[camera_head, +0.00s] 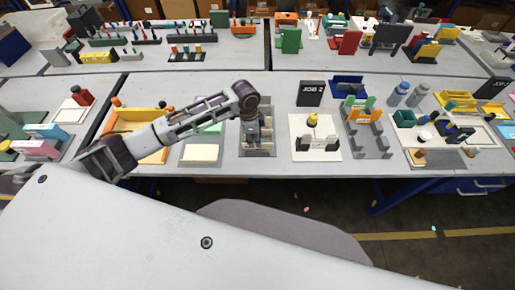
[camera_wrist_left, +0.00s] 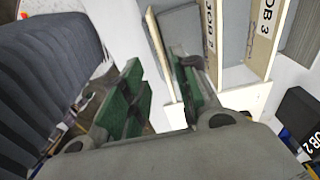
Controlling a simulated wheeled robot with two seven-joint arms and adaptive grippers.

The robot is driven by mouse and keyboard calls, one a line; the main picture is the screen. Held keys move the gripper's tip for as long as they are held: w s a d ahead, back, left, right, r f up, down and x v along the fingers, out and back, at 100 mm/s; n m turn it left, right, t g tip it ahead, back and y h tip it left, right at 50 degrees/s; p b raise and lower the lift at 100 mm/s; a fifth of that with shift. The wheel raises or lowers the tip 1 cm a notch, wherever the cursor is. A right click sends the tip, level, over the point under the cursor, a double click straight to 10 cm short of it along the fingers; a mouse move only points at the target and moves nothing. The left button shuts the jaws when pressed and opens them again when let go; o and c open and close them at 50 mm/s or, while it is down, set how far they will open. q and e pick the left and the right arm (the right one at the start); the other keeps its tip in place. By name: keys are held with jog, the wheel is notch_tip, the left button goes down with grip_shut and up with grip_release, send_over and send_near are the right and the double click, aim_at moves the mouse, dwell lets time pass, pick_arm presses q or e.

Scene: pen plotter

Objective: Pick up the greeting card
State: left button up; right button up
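I cannot tell for certain which thing is the greeting card. A blank cream card-like piece (camera_head: 200,153) lies flat on a grey pad left of my left gripper. My left gripper (camera_head: 254,136) points down over a grey tray (camera_head: 258,154) on the front bench. In the left wrist view the two green-padded fingers (camera_wrist_left: 163,95) are apart. A white strip (camera_wrist_left: 177,116) shows in the gap between them; I cannot tell whether they touch it. My right gripper is not in view.
A black JOB 2 sign (camera_head: 311,93) stands at the right, behind a white board (camera_head: 326,148) with a yellow-topped item. An orange tray (camera_head: 153,150) lies under my left arm. In the wrist view, upright boards marked JOB 3 (camera_wrist_left: 262,35) stand close beyond the fingers.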

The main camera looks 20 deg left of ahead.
pick_arm(q)
jog(key=shift+w+d+f+p, duration=0.15)
jog(key=shift+w+d+f, duration=0.05)
jog(key=shift+f, duration=0.55)
jog(key=shift+w+d+f+p, duration=0.15)
jog(key=shift+f, duration=0.6)
jog(key=shift+d+f, duration=0.1)
jog(key=shift+f, duration=0.65)
grip_shut()
